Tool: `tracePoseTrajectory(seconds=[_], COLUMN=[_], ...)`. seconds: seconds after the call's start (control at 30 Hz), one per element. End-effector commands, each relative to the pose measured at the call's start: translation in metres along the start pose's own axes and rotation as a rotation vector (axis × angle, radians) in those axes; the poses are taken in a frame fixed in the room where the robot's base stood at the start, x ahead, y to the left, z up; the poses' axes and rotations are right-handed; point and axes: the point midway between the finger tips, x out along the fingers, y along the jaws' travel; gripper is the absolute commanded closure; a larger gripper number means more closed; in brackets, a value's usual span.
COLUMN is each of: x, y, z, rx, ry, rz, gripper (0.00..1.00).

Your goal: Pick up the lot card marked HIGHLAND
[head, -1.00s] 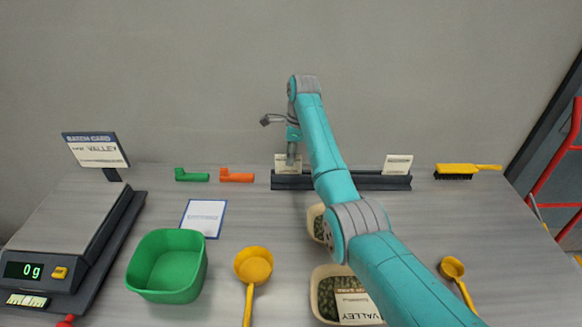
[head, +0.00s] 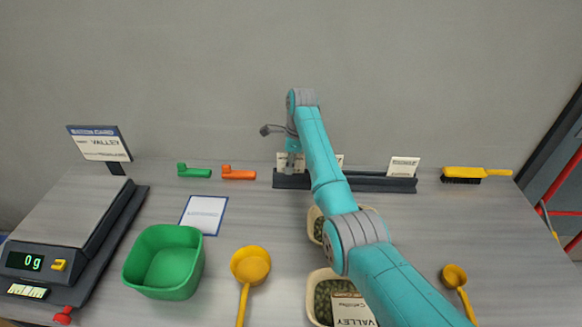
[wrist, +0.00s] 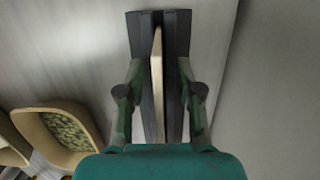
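A dark card rack (head: 375,183) stands at the back of the table with white cards in it. One card (head: 299,161) is at the left end, partly hidden by my gripper (head: 289,163). A second card (head: 340,159) is mostly hidden behind my arm, and a third card (head: 403,167) stands towards the right end. The print on these cards is too small to read, so I cannot tell which says HIGHLAND. In the wrist view my gripper (wrist: 160,80) is open, its fingers on either side of the rack and a card (wrist: 157,85) seen edge-on, with gaps visible.
Tubs of green pellets (head: 325,297) stand under my arm; the front one bears a VALLEY card. A green bin (head: 165,262), yellow scoop (head: 250,265), scale (head: 70,215) and batch card sign (head: 99,143) are left. A yellow brush (head: 476,173) lies right of the rack.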

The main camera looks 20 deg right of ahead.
Motion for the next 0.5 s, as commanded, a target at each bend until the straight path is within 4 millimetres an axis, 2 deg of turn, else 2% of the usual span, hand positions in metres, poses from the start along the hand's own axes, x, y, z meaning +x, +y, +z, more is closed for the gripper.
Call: tracePoseTrajectory(seconds=[0.37, 0.4, 0.5], x=[0.0018, 0.0018, 0.0017], y=[0.0001, 0.0001, 0.0], z=[-0.0003, -0.0003, -0.0003], rx=[0.0, 0.0, 0.0], ry=[0.0, 0.0, 0.0], rz=[0.0, 0.0, 0.0], gripper=[0.65, 0.7, 0.95])
